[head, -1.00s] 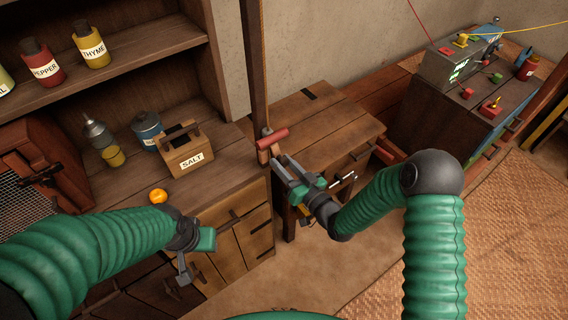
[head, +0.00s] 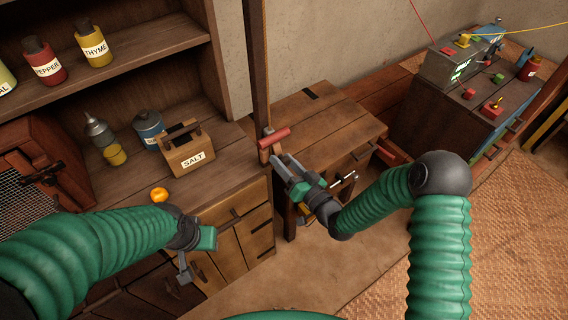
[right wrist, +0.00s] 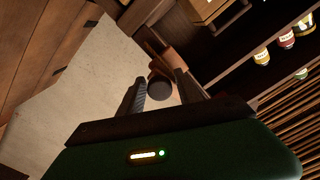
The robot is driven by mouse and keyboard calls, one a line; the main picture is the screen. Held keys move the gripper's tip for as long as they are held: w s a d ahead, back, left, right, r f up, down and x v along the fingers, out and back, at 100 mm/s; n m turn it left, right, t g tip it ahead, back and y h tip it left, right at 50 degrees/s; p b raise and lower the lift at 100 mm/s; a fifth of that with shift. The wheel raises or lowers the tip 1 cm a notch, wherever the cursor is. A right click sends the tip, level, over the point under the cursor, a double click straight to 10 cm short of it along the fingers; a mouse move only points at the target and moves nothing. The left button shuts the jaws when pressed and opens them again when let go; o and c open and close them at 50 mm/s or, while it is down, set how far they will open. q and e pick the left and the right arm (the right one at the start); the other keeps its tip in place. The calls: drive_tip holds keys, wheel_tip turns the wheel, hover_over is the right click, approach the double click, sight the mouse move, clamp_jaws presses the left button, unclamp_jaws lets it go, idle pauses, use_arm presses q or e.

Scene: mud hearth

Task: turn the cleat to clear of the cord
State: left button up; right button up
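The cleat (head: 274,138) is a red bar on a brown block, on the tall wooden post by the counter's corner. A thin tan cord (head: 263,60) runs down the post; where it meets the cleat is too small to tell. My right gripper (head: 281,159) is just below and in front of the cleat. In the right wrist view its two fingers (right wrist: 161,92) are apart, with a dark round end of the cleat (right wrist: 160,89) showing between them; I cannot tell whether they touch it. My left gripper (head: 190,262) hangs before the cabinet, away from the cleat; its opening is unclear.
A lower wooden table (head: 325,115) is behind the post. A box with coloured knobs (head: 458,66) is at the far right.

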drive_tip(key=shift+o, duration=1)
drive_tip(key=shift+d+r, duration=0.1)
drive_tip(key=shift+r, duration=0.1)
drive_tip(key=shift+f, duration=0.15)
drive_tip(key=shift+s+d+f, duration=0.1)
drive_tip(key=shift+s, duration=0.05)
drive_tip(key=b+v, duration=0.1)
drive_tip(key=v, duration=1.5)
drive_tip(key=shift+s+d, duration=0.2)
